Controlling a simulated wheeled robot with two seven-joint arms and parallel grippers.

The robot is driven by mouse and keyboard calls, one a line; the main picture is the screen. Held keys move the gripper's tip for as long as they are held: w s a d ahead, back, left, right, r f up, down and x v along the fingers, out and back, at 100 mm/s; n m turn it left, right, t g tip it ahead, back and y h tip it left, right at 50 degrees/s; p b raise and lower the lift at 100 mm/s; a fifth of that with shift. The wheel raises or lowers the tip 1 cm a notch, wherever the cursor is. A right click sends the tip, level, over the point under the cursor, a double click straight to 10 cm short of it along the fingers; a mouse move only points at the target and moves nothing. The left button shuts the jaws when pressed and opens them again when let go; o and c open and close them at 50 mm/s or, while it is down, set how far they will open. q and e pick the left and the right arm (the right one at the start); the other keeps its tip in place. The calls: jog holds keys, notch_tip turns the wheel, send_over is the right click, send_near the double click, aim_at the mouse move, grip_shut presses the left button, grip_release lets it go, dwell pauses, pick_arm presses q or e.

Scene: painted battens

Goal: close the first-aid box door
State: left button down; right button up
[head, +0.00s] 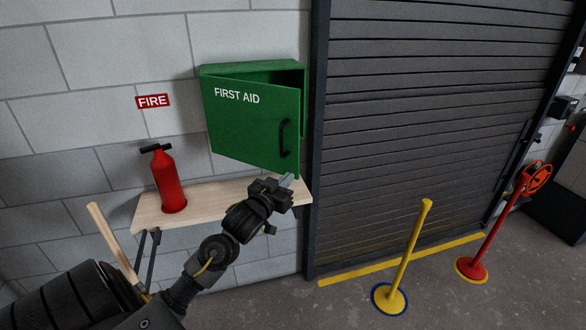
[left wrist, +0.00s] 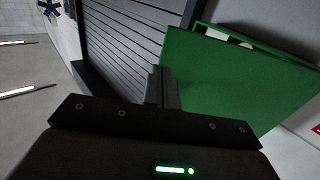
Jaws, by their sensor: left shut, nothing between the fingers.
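The green first-aid box (head: 303,100) hangs on the block wall. Its door (head: 240,125), lettered FIRST AID, is hinged at the left and stands partly open, with a gap along its top and right side. A black handle (head: 284,139) is near the door's right edge. My left gripper (head: 287,181) is shut and empty, just below the door's lower right corner; I cannot tell whether it touches. In the left wrist view the fingers (left wrist: 162,88) show beside the edge of the green door (left wrist: 225,85). My right gripper is not in view.
A wooden shelf (head: 215,201) below the box carries a red extinguisher (head: 168,182). A FIRE sign (head: 153,101) is on the wall. A dark shutter (head: 420,110) is at right, with a yellow post (head: 408,255) and a red post (head: 492,230) before it.

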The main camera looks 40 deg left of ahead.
aim_at(298, 168)
pick_arm(q)
jog(key=shift+w+a+r+p, duration=0.15)
jog(key=shift+w+p, duration=0.1)
jog(key=shift+w, duration=0.4)
jog(key=shift+w+a+r+p, duration=0.1)
jog(key=shift+w+p, duration=0.15)
jog(key=shift+w, duration=0.35)
jog(key=shift+w+a+f, duration=0.15)
jog(key=shift+w+f, duration=0.05)
jog(key=shift+w, duration=0.5)
jog(key=shift+w, duration=0.1)
